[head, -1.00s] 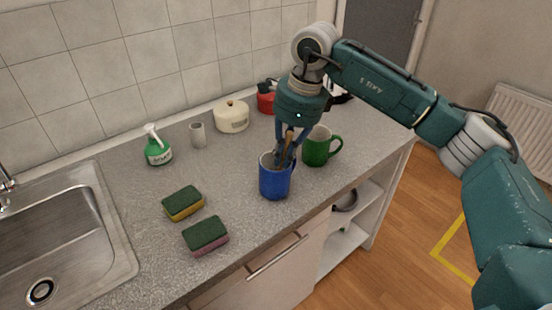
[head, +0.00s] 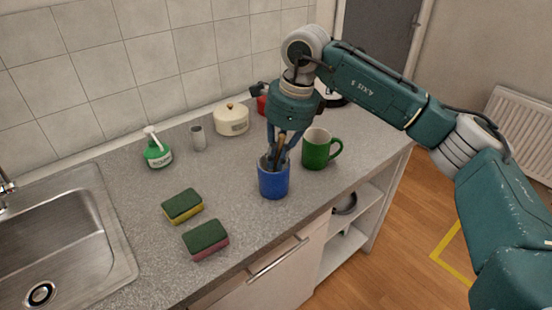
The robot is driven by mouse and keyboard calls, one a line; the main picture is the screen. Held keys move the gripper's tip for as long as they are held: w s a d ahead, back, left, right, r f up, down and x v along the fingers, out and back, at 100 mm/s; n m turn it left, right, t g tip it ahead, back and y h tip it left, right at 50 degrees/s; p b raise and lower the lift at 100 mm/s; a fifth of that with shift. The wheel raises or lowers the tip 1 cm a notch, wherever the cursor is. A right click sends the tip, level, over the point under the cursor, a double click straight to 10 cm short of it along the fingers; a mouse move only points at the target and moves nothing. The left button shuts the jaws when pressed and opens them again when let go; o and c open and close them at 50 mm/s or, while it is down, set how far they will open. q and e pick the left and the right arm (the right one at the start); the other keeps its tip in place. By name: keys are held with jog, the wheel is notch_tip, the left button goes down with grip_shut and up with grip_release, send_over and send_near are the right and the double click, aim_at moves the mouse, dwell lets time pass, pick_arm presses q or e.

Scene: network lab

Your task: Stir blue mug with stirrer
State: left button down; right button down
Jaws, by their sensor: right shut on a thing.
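The blue mug (head: 273,184) stands upright on the grey counter in the head view. My right gripper (head: 279,152) points down just above the mug's rim. It is shut on the brown stirrer (head: 280,143), whose lower part goes down inside the mug. The stirrer's lower end and the mug's contents are hidden by the mug wall. My left gripper is not in view.
A green mug (head: 317,150) stands close to the right of the blue mug. Two sponges (head: 183,206) (head: 206,238) lie to the left. The sink (head: 120,255) is at far left.

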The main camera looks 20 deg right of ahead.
aim_at(282, 135)
jog(key=shift+p+v, duration=2.75)
jog(key=shift+v, duration=2)
jog(key=shift+w+a, duration=0.1)
jog(key=shift+w+a+p+v, duration=0.1)
jog(key=shift+a+p+v, duration=0.05)
jog(key=shift+p+v, duration=0.6)
jog(key=shift+w+a+p+v, duration=0.15)
jog(key=shift+p+v, duration=0.3)
jog(key=shift+v, duration=0.45)
jog(key=shift+w+a+p+v, duration=0.1)
jog(key=shift+p+v, duration=0.5)
jog(key=shift+v, duration=0.25)
